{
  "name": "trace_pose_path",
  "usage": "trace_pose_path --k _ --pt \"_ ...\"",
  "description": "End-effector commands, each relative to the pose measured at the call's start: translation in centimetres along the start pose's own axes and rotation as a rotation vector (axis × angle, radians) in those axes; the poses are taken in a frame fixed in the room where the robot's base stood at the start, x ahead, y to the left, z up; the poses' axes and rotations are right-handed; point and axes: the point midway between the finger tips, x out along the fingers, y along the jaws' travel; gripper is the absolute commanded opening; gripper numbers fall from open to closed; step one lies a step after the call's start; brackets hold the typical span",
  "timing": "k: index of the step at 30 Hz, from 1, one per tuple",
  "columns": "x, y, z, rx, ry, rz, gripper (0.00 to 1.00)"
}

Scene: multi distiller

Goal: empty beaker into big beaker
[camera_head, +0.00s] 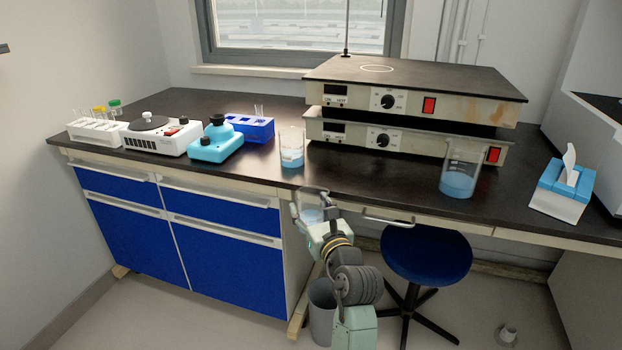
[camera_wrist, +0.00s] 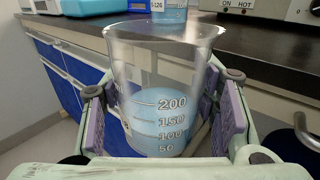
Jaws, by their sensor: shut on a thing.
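My gripper (camera_wrist: 165,122) is shut on a clear beaker (camera_wrist: 160,60) with blue liquid up to about the 200 mark. In the head view my gripper (camera_head: 312,212) and the held beaker (camera_head: 309,214) are in front of the bench's front edge, partly hidden by my arm. The held beaker looks upright. A larger beaker (camera_head: 461,168) with blue liquid stands on the bench at the right, in front of the stacked hotplates. Another beaker (camera_head: 291,148) with blue liquid stands on the bench near the middle; its lower part also shows in the wrist view (camera_wrist: 168,12).
Stacked hotplates (camera_head: 410,92) stand behind the beakers. A tissue box (camera_head: 563,190) is at the right. A blue-topped device (camera_head: 215,142), a white centrifuge (camera_head: 160,135) and tube racks are at the left. A stool (camera_head: 427,255) stands below. The front strip of bench is clear.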

Motion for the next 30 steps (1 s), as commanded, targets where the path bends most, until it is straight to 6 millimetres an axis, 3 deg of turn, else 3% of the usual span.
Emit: trace_pose_path --k 1,12,18,25,30 --pt "-0.1 0.2 -2.0 0.006 0.006 -0.019 0.20" --pt "-0.5 0.4 -15.5 0.004 0.009 -0.196 0.20" --pt "-0.7 0.4 -21.7 -0.001 0.006 -0.282 0.20" --pt "-0.9 0.3 -26.7 0.000 0.003 -0.353 0.20" --pt "-1.0 0.1 -26.6 0.000 0.000 -0.358 0.20"
